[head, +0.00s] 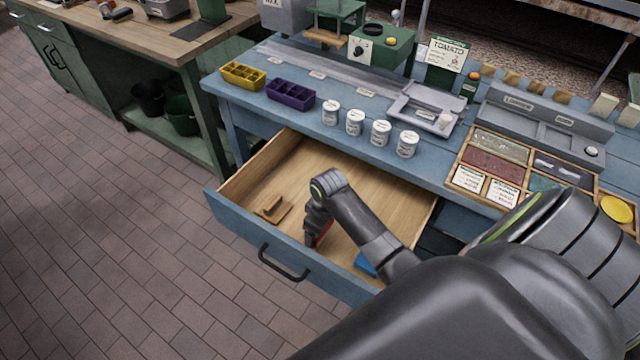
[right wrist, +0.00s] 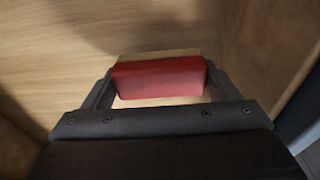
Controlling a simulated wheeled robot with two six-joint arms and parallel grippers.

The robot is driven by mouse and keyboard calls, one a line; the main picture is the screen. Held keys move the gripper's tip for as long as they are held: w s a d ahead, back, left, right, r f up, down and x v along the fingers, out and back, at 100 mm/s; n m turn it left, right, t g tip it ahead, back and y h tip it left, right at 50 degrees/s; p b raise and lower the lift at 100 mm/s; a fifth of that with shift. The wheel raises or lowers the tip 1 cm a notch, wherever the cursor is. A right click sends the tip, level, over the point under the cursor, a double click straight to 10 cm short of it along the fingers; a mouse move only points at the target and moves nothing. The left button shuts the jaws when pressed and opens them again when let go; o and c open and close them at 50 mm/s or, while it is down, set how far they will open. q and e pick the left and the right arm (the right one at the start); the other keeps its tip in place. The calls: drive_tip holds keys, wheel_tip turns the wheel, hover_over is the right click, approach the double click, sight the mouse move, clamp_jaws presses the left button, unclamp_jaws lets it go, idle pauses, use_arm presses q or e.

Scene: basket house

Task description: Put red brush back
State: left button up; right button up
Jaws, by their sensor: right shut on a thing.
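The red brush (right wrist: 160,78) is between the two fingers of my right gripper (right wrist: 158,88) in the right wrist view, with a pale wooden strip along its far side. In the head view my right gripper (head: 318,236) points down inside the open drawer (head: 235,226), near its front wall. Only a small red part of the brush shows there, beside the fingers. The gripper is shut on the brush. I cannot tell whether the brush touches the drawer floor. My left gripper is not in view.
A wooden brush-like piece (head: 272,208) lies in the drawer's left part, and a blue object (head: 366,264) lies at its right front, partly behind my arm. White jars (head: 380,133) stand on the blue bench above. The drawer's middle floor is clear.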

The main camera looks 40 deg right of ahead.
drive_tip(key=shift+f, duration=1.4)
drive_tip(key=shift+f, duration=0.15)
drive_tip(key=o, duration=0.9)
drive_tip(key=shift+o, duration=0.2)
drive_tip(key=r, duration=0.4)
drive_tip(key=s+r+p, duration=0.1)
drive_tip(key=r, duration=0.7)
drive_tip(key=shift+s+d+r, duration=0.15)
drive_tip(key=shift+s+d, duration=0.05)
drive_tip(key=shift+d, duration=0.05)
